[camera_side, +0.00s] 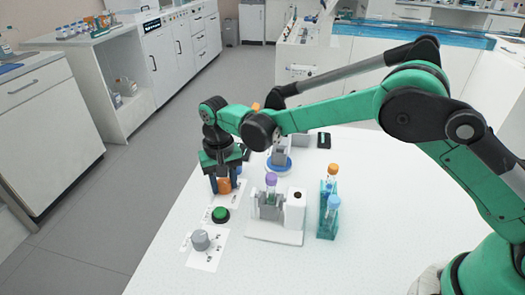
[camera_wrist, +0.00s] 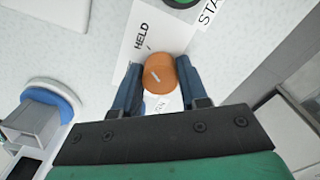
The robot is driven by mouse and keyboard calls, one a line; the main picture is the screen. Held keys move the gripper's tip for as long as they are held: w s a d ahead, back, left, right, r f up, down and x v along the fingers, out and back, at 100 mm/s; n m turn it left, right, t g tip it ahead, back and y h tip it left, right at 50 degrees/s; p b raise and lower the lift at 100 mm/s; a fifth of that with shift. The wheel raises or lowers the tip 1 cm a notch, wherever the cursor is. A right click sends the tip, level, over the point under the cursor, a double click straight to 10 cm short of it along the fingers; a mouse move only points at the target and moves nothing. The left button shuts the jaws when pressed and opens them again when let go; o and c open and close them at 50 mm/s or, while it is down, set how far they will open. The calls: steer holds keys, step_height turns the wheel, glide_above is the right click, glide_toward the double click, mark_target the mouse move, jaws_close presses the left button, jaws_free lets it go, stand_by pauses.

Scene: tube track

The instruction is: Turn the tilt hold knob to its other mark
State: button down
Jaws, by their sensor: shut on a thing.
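The orange tilt hold knob (camera_wrist: 168,73) sits on a white label plate in the wrist view, with a short pale pointer line on its top. The word HELD (camera_wrist: 141,35) is printed above it to the left; a second label (camera_wrist: 160,103) below is partly hidden by the fingers and knob. My gripper (camera_wrist: 159,82) has one finger on each side of the knob and is shut on it. In the side view, my gripper (camera_side: 223,187) points down around the orange knob (camera_side: 224,184), which is partly hidden.
A green button (camera_side: 220,214) and a grey knob (camera_side: 200,240) lie nearer the front. A white fixture (camera_side: 275,224) holds a purple-capped tube (camera_side: 271,188). A teal rack (camera_side: 327,222) with tubes stands right. A blue-ringed device (camera_side: 279,163) is behind.

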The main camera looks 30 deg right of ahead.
mark_target(225, 182)
stand_by(0.3)
steer(key=shift+c, duration=2.3)
jaws_free()
steer(key=shift+r, duration=2.85)
steer(key=shift+d+r, duration=0.1)
steer(key=s+d+r+n+t, duration=0.1)
steer(key=s+d+r+t, duration=0.4)
steer(key=s+d+r, duration=0.6)
steer(key=s+d+f+n+t, duration=0.1)
steer(key=s+d+f+t, duration=0.1)
steer(key=s+d+f, duration=0.1)
steer(key=shift+s+d+f, duration=0.3)
steer(key=shift+s+d, duration=0.4)
steer(key=shift+s, duration=0.4)
